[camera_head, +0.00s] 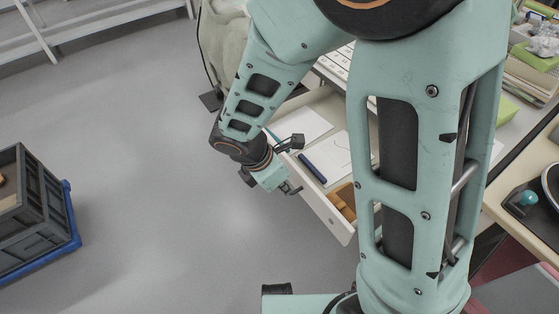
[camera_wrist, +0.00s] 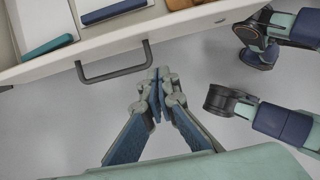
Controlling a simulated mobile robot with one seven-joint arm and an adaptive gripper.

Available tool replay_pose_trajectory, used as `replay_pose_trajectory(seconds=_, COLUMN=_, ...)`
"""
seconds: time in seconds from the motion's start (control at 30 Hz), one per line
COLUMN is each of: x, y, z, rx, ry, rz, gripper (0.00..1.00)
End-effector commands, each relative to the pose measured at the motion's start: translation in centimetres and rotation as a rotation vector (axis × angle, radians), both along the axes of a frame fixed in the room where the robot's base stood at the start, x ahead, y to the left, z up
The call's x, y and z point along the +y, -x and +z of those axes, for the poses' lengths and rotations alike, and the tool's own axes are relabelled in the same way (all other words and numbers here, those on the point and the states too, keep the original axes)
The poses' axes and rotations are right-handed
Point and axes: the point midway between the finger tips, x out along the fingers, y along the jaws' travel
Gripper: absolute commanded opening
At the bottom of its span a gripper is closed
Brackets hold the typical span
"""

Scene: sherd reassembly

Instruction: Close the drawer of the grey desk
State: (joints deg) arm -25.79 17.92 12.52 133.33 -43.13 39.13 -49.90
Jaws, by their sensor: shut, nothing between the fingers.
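The drawer (camera_head: 327,213) of the desk is pulled out in the head view, below the desk top. Paper, a dark blue stick-like item (camera_head: 312,168) and an orange-brown item (camera_head: 342,206) lie inside it. In the wrist view the drawer's pale front (camera_wrist: 185,30) crosses the top, with a dark bar handle (camera_wrist: 115,75) on it. My gripper (camera_wrist: 158,74) is shut and empty, its fingertips beside the right end of the handle. I cannot tell whether they touch. In the head view my gripper (camera_head: 291,188) is just outside the drawer front; my arm hides much of the desk.
A grey crate (camera_head: 40,205) on a blue base stands on the floor at left. Open grey floor lies between it and the drawer. A white keyboard (camera_head: 337,64) is on the desk. Another table with a teal-knobbed item (camera_head: 524,198) stands at right.

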Motion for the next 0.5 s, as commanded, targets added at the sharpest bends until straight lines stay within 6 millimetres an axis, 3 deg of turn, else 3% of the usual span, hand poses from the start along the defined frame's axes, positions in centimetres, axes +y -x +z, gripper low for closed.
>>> replay_pose_trajectory(seconds=0.03, x=-0.4, y=-0.2, z=-1.6, rx=0.003, ry=0.002, rz=-0.001, gripper=0.00)
replay_pose_trajectory(seconds=0.1, x=-0.8, y=-0.5, z=-2.8, rx=0.003, ry=0.002, rz=0.000, gripper=0.00)
replay_pose_trajectory(seconds=0.3, x=-3.2, y=-2.2, z=-2.2, rx=-0.001, ry=-0.001, rz=-0.004, gripper=0.00)
replay_pose_trajectory(seconds=0.5, x=-4.0, y=-2.7, z=-2.1, rx=-0.001, ry=-0.001, rz=0.000, gripper=0.00)
